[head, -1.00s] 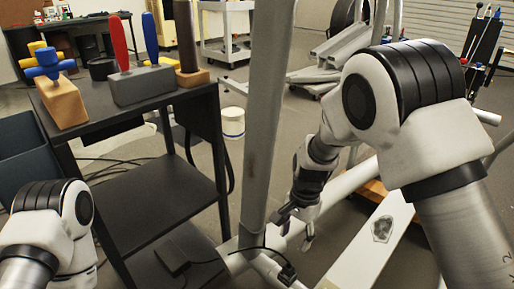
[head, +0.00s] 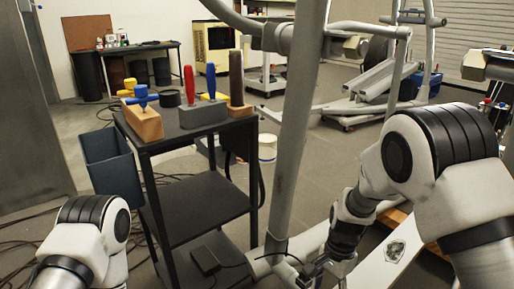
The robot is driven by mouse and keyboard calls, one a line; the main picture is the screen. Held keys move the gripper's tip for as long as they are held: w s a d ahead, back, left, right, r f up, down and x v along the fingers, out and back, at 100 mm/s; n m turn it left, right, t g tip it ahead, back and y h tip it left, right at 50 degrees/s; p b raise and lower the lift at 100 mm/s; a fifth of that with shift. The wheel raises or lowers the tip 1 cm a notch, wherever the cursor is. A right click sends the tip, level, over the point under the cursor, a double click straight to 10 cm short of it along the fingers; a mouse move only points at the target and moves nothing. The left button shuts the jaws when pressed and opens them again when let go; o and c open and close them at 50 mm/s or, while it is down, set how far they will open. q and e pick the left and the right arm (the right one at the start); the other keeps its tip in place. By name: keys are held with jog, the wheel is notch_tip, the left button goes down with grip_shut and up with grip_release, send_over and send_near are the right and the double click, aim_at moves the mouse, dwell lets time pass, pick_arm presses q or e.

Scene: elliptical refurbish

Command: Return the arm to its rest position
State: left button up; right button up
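My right arm (head: 425,165) reaches in from the right, bent, with its forearm pointing down and left. My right gripper (head: 323,268) hangs low beside the grey metal frame post (head: 298,135); its fingers look spread, with nothing seen between them. The gripper is small and partly lost against the frame's base, so I cannot tell whether it touches it. Of my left arm (head: 90,235), only a bent joint and a link show at the lower left. My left gripper is outside the picture.
A black cart (head: 200,200) stands left of the post, with a grey block (head: 203,116) and wooden blocks (head: 144,122) holding coloured-handled tools on top. A dark bin (head: 112,160) is at its left. A white board (head: 385,258) lies under my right arm.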

jog(key=s+d+r+n+g+p, duration=0.1)
jog(key=s+d+r+n+p, duration=0.3)
jog(key=s+p, duration=0.65)
jog(key=s+d+r+m+g+h+p, duration=0.1)
jog(key=s+d+r+p, duration=0.1)
jog(key=s+r+p, duration=0.8)
jog(key=s+d+r+n+p, duration=0.2)
jog(key=s+p, duration=0.7)
jog(key=p, duration=0.4)
jog(key=w+n+t, duration=0.2)
jog(key=w+n+t+b, duration=0.1)
jog(key=n+t, duration=0.1)
jog(key=n, duration=0.1)
jog(key=shift+w+d+r, duration=0.1)
jog(key=shift+w, duration=0.25)
